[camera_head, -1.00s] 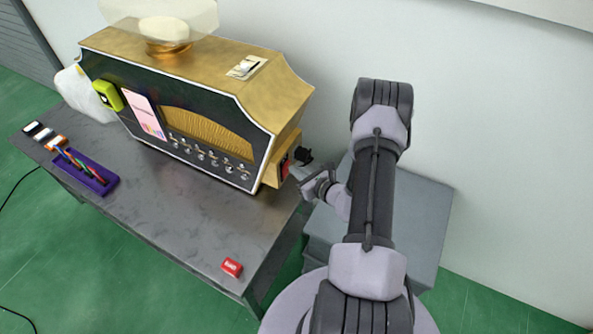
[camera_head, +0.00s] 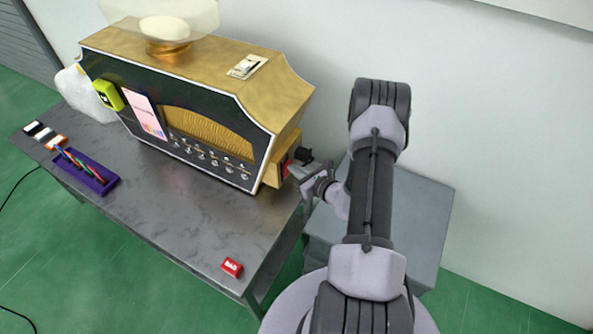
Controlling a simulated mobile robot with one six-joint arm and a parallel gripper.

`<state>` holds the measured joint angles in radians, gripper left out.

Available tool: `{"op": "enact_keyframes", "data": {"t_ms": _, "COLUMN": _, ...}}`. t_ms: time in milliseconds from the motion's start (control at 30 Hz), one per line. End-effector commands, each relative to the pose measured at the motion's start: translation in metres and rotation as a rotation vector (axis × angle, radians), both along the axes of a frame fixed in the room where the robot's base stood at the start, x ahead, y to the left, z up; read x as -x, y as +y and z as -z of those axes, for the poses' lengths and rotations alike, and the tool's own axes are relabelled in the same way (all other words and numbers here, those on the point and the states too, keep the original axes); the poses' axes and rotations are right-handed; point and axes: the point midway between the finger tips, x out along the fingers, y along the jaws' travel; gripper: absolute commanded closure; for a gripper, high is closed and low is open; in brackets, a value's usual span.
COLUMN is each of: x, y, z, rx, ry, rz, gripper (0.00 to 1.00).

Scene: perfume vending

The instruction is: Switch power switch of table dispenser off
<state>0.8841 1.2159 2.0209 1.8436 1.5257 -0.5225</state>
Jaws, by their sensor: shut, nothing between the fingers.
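The table dispenser (camera_head: 215,85) is a gold and black machine standing on the grey table. On its right side is a gold box with a red power switch (camera_head: 285,168), partly hidden by my gripper. A black plug (camera_head: 303,154) shows just behind the switch. My gripper (camera_head: 292,171) is shut and empty, with its fingertips at the red switch, touching it or very close. I cannot tell from this view which way the switch is tipped.
A small red block (camera_head: 232,267) lies near the front right table corner. A purple tray (camera_head: 90,178) with coloured pens is at the left. A yellow-green device (camera_head: 108,96) is on the dispenser's front. A grey box (camera_head: 425,215) stands right of the table, under my arm.

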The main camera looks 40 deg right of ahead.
Motion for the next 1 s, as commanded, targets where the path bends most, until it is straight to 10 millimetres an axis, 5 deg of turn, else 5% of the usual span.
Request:
{"op": "enact_keyframes", "data": {"t_ms": 467, "x": -0.003, "y": 0.000, "z": 0.001, "rx": 0.000, "ry": 0.001, "rz": 0.000, "gripper": 1.00}}
{"op": "enact_keyframes", "data": {"t_ms": 1000, "x": 0.054, "y": 0.000, "z": -0.020, "rx": -0.001, "ry": 0.001, "rz": 0.003, "gripper": 1.00}}
